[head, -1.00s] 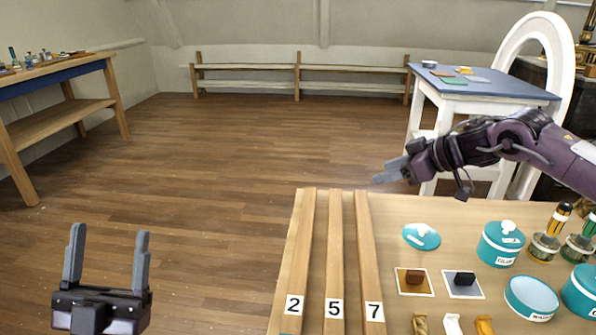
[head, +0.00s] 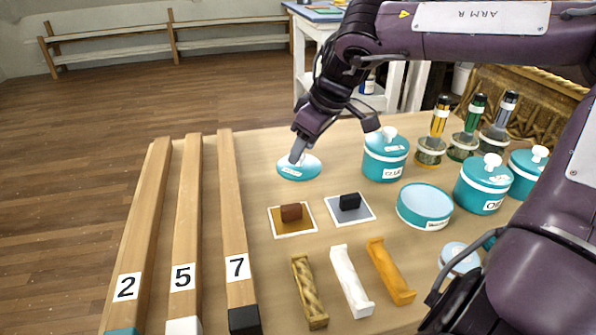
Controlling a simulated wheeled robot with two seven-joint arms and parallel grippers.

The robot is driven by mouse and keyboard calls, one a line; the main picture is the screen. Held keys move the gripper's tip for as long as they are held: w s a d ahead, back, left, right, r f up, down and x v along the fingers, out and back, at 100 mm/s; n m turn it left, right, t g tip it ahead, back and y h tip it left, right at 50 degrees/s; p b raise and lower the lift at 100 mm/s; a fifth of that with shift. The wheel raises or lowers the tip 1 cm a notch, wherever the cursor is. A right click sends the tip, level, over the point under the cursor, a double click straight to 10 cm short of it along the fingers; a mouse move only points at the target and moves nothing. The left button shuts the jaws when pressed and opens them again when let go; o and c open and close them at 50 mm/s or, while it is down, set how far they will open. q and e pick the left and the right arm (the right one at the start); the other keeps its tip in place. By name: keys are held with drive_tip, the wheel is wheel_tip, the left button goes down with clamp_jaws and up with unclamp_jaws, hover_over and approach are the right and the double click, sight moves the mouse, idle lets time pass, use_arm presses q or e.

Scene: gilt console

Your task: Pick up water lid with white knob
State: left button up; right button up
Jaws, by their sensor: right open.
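A teal lid with a pale blue top (head: 287,170) and a white knob lies on the wooden table, left of the labelled teal pots. Its label is too small to read. My right gripper (head: 297,153) points down at this lid, with its fingers at or just above the knob. The fingers overlap in this view and hide most of the knob, so contact cannot be told. The right gripper is open. My left gripper is not in view.
Three wooden bars marked 2, 5 and 7 (head: 231,215) lie left of the lid. A lidded teal pot (head: 385,164) stands close on its right. Brown and black blocks (head: 349,202) sit on cards in front.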

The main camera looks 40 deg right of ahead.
drive_tip(key=shift+x, duration=0.95)
drive_tip(key=shift+c, duration=0.3)
clamp_jaws()
drive_tip(key=shift+r, duration=0.2)
